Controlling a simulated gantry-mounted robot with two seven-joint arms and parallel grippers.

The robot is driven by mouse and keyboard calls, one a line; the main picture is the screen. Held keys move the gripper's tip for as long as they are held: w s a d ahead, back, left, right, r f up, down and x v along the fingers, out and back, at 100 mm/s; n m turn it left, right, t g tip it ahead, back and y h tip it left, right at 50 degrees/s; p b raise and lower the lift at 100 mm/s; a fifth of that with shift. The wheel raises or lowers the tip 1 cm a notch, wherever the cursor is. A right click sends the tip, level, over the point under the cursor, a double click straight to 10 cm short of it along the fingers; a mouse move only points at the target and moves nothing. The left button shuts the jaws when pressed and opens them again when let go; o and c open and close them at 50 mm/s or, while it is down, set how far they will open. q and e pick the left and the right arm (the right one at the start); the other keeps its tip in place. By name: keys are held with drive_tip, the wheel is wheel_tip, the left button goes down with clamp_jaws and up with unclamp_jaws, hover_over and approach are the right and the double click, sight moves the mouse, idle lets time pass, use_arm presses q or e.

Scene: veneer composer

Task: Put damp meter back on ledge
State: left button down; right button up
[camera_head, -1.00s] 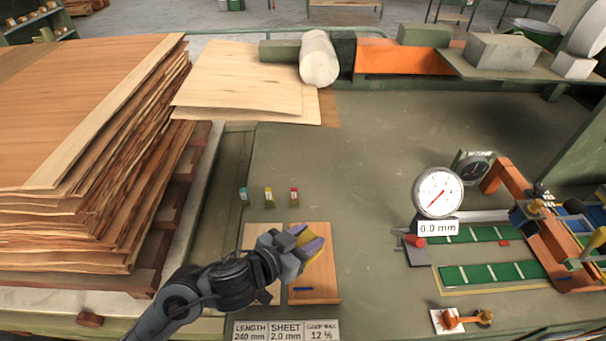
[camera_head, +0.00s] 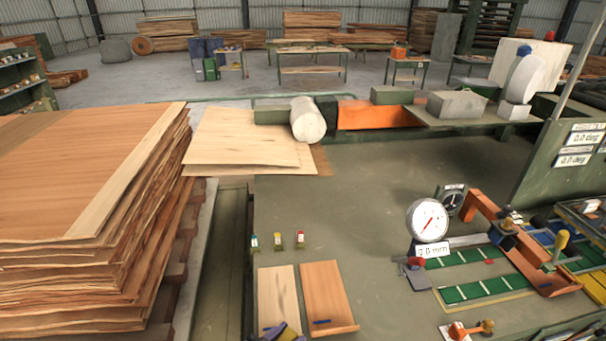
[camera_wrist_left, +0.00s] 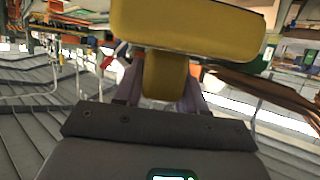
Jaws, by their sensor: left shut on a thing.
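My left gripper (camera_head: 280,334) shows only at the bottom edge of the head view, near the front ends of two wooden sheets. Its purple fingers are on a yellow thing, which looks like the damp meter. In the left wrist view the gripper (camera_wrist_left: 162,85) is shut on this yellow damp meter (camera_wrist_left: 185,28), whose wide block stands beyond the fingers with a narrower part between them. The meter's face is not visible. I cannot tell for sure which surface is the ledge. My right gripper is not in view.
A pale sheet (camera_head: 279,298) and a reddish sheet (camera_head: 328,297) lie on the green table (camera_head: 350,215). Several small coloured-top bottles (camera_head: 278,240) stand behind them. A tall veneer stack (camera_head: 80,220) is left. A dial gauge (camera_head: 428,222) and green strips (camera_head: 470,262) are right. The middle is clear.

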use_arm(q)
drive_tip(key=shift+n+t+y, duration=0.3)
drive_tip(key=shift+n+y, duration=0.3)
drive_tip(key=s+f+p, duration=0.1)
drive_tip(key=s+a+f+p, duration=0.1)
drive_tip(key=s+f+p, duration=0.1)
drive_tip(key=s, duration=0.1)
drive_tip(key=shift+a+f, duration=0.25)
drive_tip(key=a+p, duration=0.1)
drive_tip(key=s+a+n+y+p, duration=0.1)
drive_tip(key=a+f+t+y+p, duration=0.1)
drive_tip(key=shift+s+n, duration=0.3)
drive_tip(key=shift+n, duration=0.1)
drive_tip(key=w+a+r+n+t+y+p, duration=0.1)
drive_tip(key=a+n+y, duration=0.3)
drive_tip(key=a, duration=0.9)
drive_tip(key=shift+w+a+r+y, duration=0.15)
drive_tip(key=shift+w+r+y, duration=0.35)
drive_tip(key=shift+r, duration=0.1)
